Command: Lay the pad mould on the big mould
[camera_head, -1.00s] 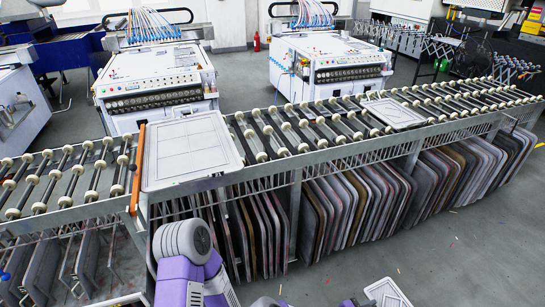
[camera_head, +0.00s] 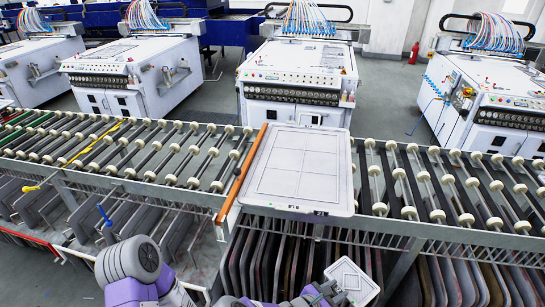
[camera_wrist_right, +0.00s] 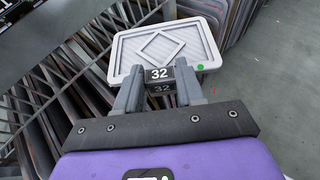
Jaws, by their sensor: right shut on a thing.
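The pad mould (camera_head: 353,284) is a small white plate with a raised diamond and a green dot, seen at the bottom of the head view. My right gripper (camera_head: 322,296) holds it by its near edge. In the right wrist view the pad mould (camera_wrist_right: 168,47) juts out beyond my right gripper (camera_wrist_right: 159,82), whose fingers close on a dark block marked 32 at its edge. The big mould (camera_head: 297,166) is a large white tray with a cross-lined face. It lies on the roller conveyor, beyond and above the pad mould in the head view. My left gripper is out of view.
An orange bar (camera_head: 241,173) stands along the big mould's left edge. The roller conveyor (camera_head: 440,190) runs across, with dark plates (camera_head: 290,262) racked upright below it. White machines (camera_head: 298,82) stand behind. The big mould's upper face looks clear.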

